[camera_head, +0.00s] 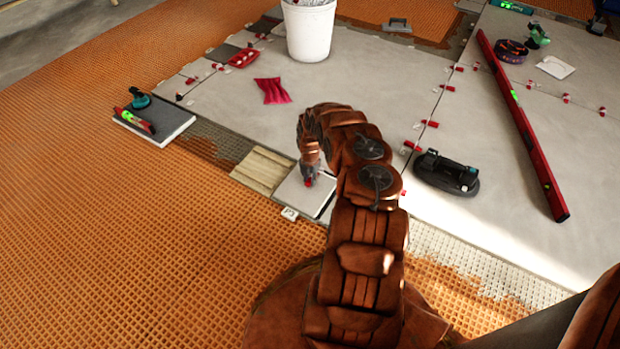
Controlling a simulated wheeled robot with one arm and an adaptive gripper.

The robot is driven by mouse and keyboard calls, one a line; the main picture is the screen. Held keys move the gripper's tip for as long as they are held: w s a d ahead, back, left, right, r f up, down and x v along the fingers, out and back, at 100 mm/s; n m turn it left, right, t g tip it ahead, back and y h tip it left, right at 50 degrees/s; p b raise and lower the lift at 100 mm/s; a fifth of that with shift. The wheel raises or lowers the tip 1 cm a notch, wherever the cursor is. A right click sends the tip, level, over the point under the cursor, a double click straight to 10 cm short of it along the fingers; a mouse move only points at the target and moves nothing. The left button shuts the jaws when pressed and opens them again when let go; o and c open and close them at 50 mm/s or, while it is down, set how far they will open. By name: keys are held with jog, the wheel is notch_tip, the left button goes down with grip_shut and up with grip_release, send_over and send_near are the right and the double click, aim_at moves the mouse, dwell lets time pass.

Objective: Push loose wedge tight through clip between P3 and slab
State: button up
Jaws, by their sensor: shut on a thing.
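The light grey tile (297,199) lies at the near edge of the tiled floor, with a small white tag reading P3 (289,214) at its near edge. My gripper (309,176) points down over this tile's far right part. It is shut on a small red wedge (308,183), which shows just below the fingertips. The clip at this joint is too small or hidden to make out. My arm covers the tile's right side and much of the joint with the large grey slab (330,75).
A beige ridged patch (261,170) lies left of the tile. A black suction lifter (446,173) and a long red level (520,120) lie on the slabs to the right. A white bucket (308,35) stands behind; red wedges (430,123) line the joints. Orange matting is open at left.

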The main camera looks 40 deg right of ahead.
jog(key=shift+w+d+b, duration=0.2)
jog(key=shift+w+d, duration=0.1)
jog(key=shift+d, duration=0.65)
jog(key=shift+w+d+b, duration=0.15)
jog(key=shift+w+d, duration=0.15)
jog(key=shift+d, duration=0.6)
dwell(1.4)
jog(key=o, duration=0.9)
jog(key=shift+c, duration=0.2)
jog(key=shift+r, duration=0.1)
notch_tip(320, 180, up, 12)
dwell(0.4)
